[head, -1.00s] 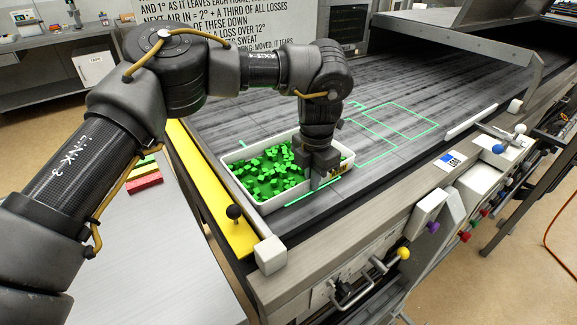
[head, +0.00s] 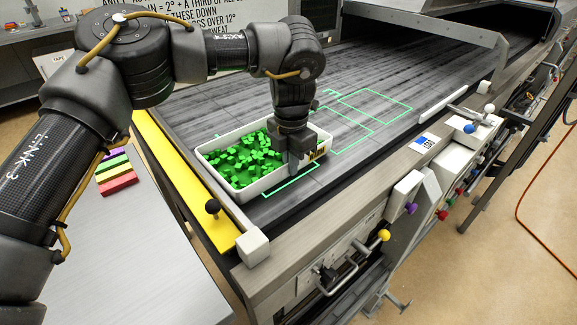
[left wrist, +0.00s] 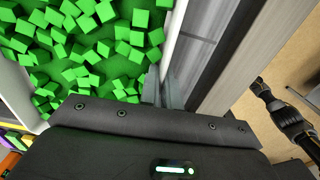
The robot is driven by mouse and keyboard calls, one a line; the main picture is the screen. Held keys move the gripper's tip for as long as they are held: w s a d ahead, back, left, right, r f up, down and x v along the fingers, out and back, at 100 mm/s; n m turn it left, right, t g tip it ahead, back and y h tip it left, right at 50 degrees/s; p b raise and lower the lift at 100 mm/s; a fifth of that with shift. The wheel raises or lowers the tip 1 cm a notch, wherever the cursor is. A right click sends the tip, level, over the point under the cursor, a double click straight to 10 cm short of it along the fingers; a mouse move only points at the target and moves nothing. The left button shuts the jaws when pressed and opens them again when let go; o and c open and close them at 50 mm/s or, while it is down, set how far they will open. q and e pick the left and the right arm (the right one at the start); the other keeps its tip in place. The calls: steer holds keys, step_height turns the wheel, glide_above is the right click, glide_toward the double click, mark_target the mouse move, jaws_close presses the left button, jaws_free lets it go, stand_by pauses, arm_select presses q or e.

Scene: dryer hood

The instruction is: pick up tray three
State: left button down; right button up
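A white tray (head: 222,187) full of small green cubes sits at the near left end of the grey belt. A dark and yellow label shows on its right end. My left gripper (head: 297,168) points down at the tray's front right side. In the left wrist view its fingers (left wrist: 163,92) lie on both sides of the tray's white wall (left wrist: 173,42), close against it. The tray looks level; I cannot tell whether it is clear of the belt. A black jointed arm end (left wrist: 276,103), probably my right gripper, shows small in the left wrist view.
Green outlines (head: 375,105) mark the free belt beyond the tray. A yellow strip (head: 185,180) with a black knob (head: 212,206) runs along the belt's left edge. A white block (head: 253,247) stands at the near corner. Coloured bars (head: 117,173) lie on the left table.

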arm_select(q)
step_height(320, 180, up, 27)
steer(key=p, duration=0.7)
steer(key=shift+f+p, duration=0.15)
steer(key=shift+p, duration=0.25)
steer(key=shift+s+f, duration=0.1)
